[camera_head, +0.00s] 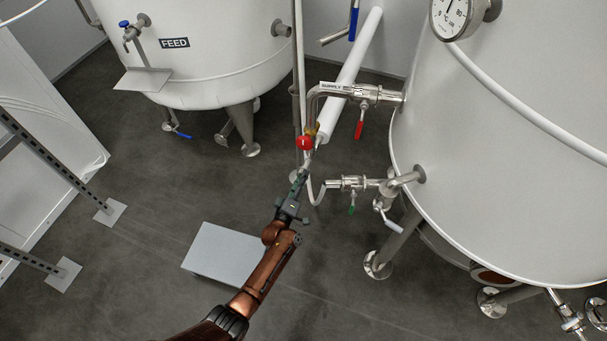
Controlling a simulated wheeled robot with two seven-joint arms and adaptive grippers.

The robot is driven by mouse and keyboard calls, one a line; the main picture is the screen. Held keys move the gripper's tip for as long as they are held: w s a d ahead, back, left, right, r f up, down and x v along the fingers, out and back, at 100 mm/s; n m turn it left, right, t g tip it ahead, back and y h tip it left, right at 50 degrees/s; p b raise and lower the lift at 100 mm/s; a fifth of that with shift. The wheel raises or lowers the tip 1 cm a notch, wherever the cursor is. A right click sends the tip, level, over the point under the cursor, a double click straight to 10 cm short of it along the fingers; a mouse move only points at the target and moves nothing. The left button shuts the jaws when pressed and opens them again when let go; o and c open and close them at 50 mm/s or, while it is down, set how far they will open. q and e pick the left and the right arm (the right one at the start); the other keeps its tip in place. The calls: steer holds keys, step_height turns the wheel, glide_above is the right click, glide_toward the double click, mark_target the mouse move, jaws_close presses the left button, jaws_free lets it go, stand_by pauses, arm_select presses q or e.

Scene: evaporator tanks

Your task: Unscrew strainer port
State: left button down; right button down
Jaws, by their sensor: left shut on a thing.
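My left gripper (304,170) reaches up from the bottom of the view to the pipework between the two white tanks. Its fingers are shut on a small metallic part, apparently the strainer port (309,158), just below a red round knob (304,143). The fingers hide much of this part, so its thread and seating cannot be made out. A brass-coloured fitting (312,130) sits just above, beside the knob. My right gripper is not in view.
The right tank (500,130) carries a red-handled valve (360,128) and a lower green-handled valve (351,208) close to my arm. The FEED tank (215,65) stands behind left. A grey box (215,250) is on the floor.

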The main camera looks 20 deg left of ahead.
arm_select(q)
steer(key=shift+a, duration=0.1)
steer(key=n, duration=0.5)
steer(key=shift+r+b, duration=0.15)
steer(key=shift+b, duration=0.25)
steer(key=n+b, duration=0.1)
steer(key=n, duration=0.4)
